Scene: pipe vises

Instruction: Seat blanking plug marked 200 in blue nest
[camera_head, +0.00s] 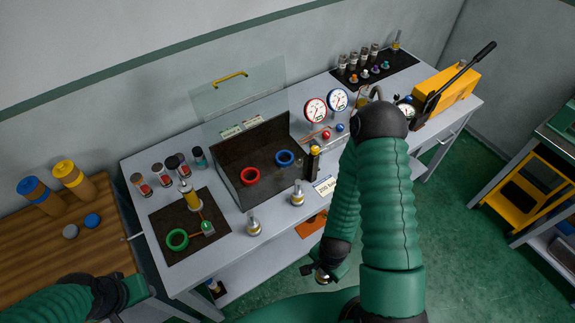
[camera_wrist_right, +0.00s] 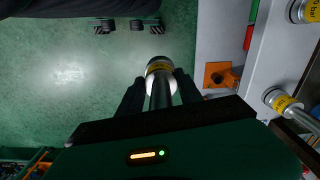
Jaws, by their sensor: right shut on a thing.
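My right gripper (camera_head: 322,272) is shut on a plug, low in front of the bench. In the right wrist view the plug (camera_wrist_right: 160,68) stands out between the two dark fingers; it has a yellow band whose marking I cannot read. The blue nest (camera_head: 285,157) is a ring inside the clear-lidded box, up and to the left of this gripper, and looks empty. Two similar yellow-banded plugs stand on the bench, one by the box (camera_head: 297,198) and one further left (camera_head: 253,226). My left arm's dark end (camera_head: 115,292) is at lower left; its fingers are not clear.
The box's clear lid (camera_head: 240,97) is raised. A red ring (camera_head: 249,176) sits beside the blue one. A card (camera_head: 325,186), valve knobs and gauges (camera_head: 315,110) stand right of the box. A green ring (camera_head: 177,239) lies on a dark mat.

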